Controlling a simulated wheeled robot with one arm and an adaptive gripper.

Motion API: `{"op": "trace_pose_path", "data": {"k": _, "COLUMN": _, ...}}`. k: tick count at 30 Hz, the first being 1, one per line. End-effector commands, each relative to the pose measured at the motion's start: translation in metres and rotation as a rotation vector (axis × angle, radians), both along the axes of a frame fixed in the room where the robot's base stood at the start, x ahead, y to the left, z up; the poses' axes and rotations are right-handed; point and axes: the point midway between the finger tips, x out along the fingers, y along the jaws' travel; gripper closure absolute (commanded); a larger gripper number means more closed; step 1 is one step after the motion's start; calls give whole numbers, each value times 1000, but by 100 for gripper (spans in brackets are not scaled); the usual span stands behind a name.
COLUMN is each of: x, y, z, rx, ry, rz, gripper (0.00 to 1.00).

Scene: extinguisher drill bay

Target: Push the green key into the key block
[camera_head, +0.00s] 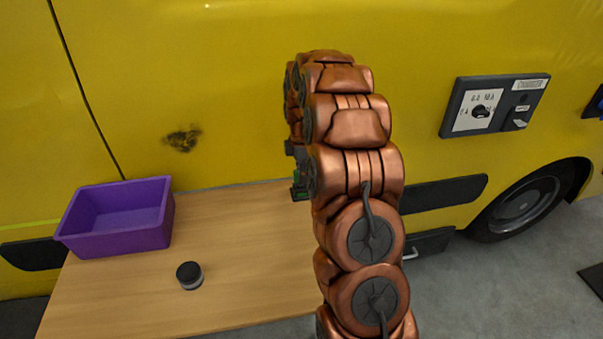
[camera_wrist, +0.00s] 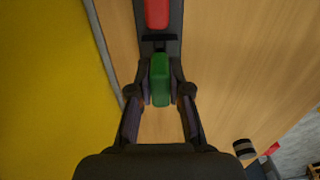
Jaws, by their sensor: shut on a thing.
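In the wrist view, the green key (camera_wrist: 160,82) is between the two fingertips of my gripper (camera_wrist: 161,92), which is shut on it. A dark grey block (camera_wrist: 176,22), which looks like the key block, lies just beyond the key at the top of the view. A black crossbar (camera_wrist: 160,38) is at the key's far end. I cannot tell whether the key's far end is inside the block or only against it. A red piece (camera_wrist: 157,12) sits on the block. In the head view my copper arm hides most of this; only a small green bit (camera_head: 297,190) shows.
The wooden table (camera_head: 245,240) stands against a yellow vehicle (camera_head: 240,60). A purple bin (camera_head: 115,240) and a small dark round jar (camera_head: 189,275) are on its left part. The jar also shows in the wrist view (camera_wrist: 244,149). A control panel (camera_head: 492,105) is on the vehicle.

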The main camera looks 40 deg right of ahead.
Motion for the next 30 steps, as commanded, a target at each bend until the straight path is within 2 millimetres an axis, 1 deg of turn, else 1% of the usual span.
{"op": "trace_pose_path", "data": {"k": 30, "x": 0, "y": 0, "z": -17, "rx": 0, "ry": -1, "rz": 0, "gripper": 100}}
